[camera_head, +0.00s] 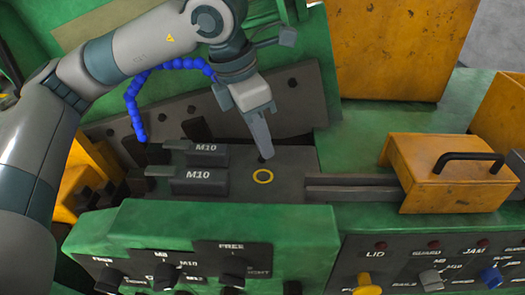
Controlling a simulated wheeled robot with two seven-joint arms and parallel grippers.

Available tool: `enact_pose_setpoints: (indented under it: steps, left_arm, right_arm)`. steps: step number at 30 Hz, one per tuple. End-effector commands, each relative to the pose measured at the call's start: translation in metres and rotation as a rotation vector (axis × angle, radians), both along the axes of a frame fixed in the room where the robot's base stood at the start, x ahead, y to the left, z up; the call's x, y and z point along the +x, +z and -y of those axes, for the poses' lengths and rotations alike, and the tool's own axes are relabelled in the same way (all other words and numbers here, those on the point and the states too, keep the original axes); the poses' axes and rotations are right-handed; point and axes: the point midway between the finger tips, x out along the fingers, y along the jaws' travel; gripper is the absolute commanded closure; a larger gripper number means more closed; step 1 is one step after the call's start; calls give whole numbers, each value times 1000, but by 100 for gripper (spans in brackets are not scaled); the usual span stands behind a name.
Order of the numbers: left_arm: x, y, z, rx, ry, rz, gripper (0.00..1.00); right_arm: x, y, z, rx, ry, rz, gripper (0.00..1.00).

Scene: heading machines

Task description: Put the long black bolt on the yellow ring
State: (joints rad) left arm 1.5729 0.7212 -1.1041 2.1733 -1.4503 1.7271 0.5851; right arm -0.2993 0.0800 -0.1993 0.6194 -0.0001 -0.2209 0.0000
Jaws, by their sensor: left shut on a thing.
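My left gripper (264,146) comes down from the top of the picture and is shut. A small dark piece shows just below its fingertips, which fits the black bolt (263,159); most of it is hidden by the fingers, so its length cannot be told. The yellow ring (263,177) is a thin circle on the dark flat plate (295,187). The gripper tip is just behind the ring in the picture; whether the bolt touches the plate cannot be told. My right gripper is not in view.
A yellow lid with a black handle (440,175) sits on rails at the right. Green control panels with knobs (200,240) run along the front. A blue segmented hose (134,105) hangs behind.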

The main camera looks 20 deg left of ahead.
Motion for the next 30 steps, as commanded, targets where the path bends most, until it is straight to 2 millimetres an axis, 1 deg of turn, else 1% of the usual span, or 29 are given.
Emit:
enact_pose_setpoints:
  steps: [10,14,18,21,30]
  left_arm:
    - [0,-3,0,1,0,-2,100]
    - [-1,-13,0,2,0,-3,100]
    - [-1,-30,0,1,-1,-3,100]
    - [-1,-39,0,2,0,-1,100]
    - [0,-41,0,0,-1,0,100]
  right_arm:
    - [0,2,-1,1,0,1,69]
    - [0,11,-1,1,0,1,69]
    - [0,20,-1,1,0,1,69]
    - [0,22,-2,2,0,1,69]
    - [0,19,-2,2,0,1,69]
